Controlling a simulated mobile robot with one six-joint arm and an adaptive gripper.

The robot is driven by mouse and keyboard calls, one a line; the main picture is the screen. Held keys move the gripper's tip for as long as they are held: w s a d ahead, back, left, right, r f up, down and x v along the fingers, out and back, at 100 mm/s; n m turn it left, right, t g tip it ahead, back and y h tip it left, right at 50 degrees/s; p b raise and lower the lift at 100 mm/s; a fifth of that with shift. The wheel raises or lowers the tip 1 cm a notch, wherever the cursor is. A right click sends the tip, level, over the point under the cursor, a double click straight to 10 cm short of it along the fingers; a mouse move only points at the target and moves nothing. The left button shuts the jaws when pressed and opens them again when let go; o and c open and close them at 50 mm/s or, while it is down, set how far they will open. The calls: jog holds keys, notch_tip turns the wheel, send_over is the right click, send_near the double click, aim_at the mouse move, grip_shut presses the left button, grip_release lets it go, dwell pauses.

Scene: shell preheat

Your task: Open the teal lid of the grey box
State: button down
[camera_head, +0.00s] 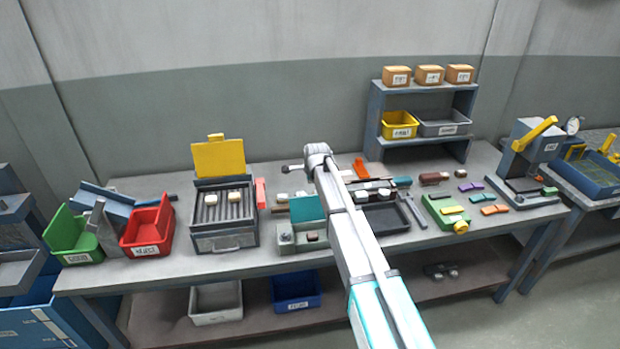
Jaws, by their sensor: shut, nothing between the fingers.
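The grey box (296,248) sits near the front edge of the workbench, left of my arm. Its teal lid (308,209) appears raised at the back of the box, and small parts show in front of it. My arm crosses the right edge of the lid and box in the picture. My gripper (286,169) is small and dark, at the left of the arm's end, and shut. It appears above and behind the lid, apart from it, holding nothing.
A heater-like unit with a raised yellow lid (219,159) stands left of the box. Red (148,233) and green (75,240) bins are farther left. Dark trays (412,213) and small parts lie right of my arm. A shelf (375,120) stands behind.

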jog(key=shift+p+v, duration=1.1)
jog(key=shift+v, duration=0.4)
jog(key=shift+w+r, duration=0.1)
jog(key=shift+w, duration=0.05)
jog(key=s+d+f+n+g, duration=0.1)
jog(key=s+d+n+g, duration=0.1)
jog(key=s+d+n, duration=0.3)
jog(key=s+d+f+n+g+h+b, duration=0.1)
jog(key=s+d+n, duration=0.4)
jog(key=s+d, duration=0.6)
jog(key=s+d+f+n+g+b, duration=0.1)
jog(key=s+d, duration=0.7)
jog(key=s, duration=1.3)
jog(key=f+n+g, duration=0.1)
jog(key=n+g, duration=0.1)
jog(key=n, duration=0.1)
jog(key=shift+d+f+n+h, duration=0.3)
jog(key=shift+f+n+h, duration=0.1)
